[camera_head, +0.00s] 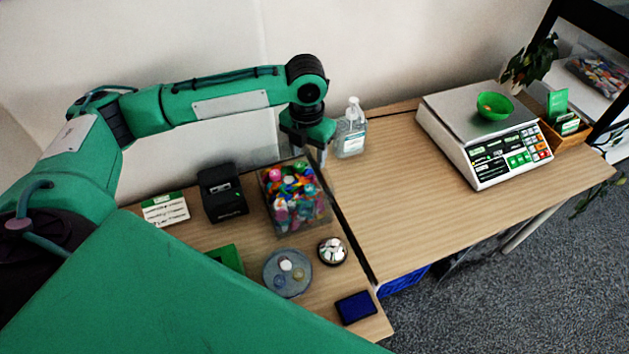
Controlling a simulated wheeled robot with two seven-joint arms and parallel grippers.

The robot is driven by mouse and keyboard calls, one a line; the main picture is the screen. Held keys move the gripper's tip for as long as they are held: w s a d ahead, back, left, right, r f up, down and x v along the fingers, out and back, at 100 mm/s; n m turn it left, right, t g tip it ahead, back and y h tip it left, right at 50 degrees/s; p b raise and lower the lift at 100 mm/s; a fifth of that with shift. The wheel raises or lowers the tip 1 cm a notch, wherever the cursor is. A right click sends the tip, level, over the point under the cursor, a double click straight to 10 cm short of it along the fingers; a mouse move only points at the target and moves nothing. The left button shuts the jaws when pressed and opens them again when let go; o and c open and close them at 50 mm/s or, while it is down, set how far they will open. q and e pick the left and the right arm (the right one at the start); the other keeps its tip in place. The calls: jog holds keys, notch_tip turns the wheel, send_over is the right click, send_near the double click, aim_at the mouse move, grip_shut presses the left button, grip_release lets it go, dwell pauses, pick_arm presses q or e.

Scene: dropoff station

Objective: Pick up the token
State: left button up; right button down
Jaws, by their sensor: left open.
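My left gripper (310,153) points down just above the back of a clear bin (270,222) full of colourful pieces. It is open, and nothing shows between its fingers. A round grey dish (271,286) on the near table holds a few small round pieces that look like tokens, among them a white one (286,265) and a yellowish one (298,274). My right gripper is not in view.
A hand-sanitizer bottle (351,135) stands right of my left gripper. A scale (465,128) stands on the far table. The far table's middle (385,200) is clear.

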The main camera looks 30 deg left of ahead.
pick_arm(q)
send_over(309, 189)
notch_tip(309, 189, down, 5)
jog(key=shift+w+a+f+p, duration=0.1)
jog(key=shift+f+p, duration=0.05)
jog(key=shift+p, duration=0.15)
notch_tip(309, 189, down, 2)
jog(key=shift+f, duration=0.1)
jog(key=shift+f+p, duration=0.3)
jog(key=shift+p, duration=0.05)
notch_tip(309, 189, down, 4)
jog(key=shift+r+p, duration=0.2)
jog(key=shift+p, duration=0.3)
jog(key=shift+f, duration=0.35)
jog(key=c, duration=1)
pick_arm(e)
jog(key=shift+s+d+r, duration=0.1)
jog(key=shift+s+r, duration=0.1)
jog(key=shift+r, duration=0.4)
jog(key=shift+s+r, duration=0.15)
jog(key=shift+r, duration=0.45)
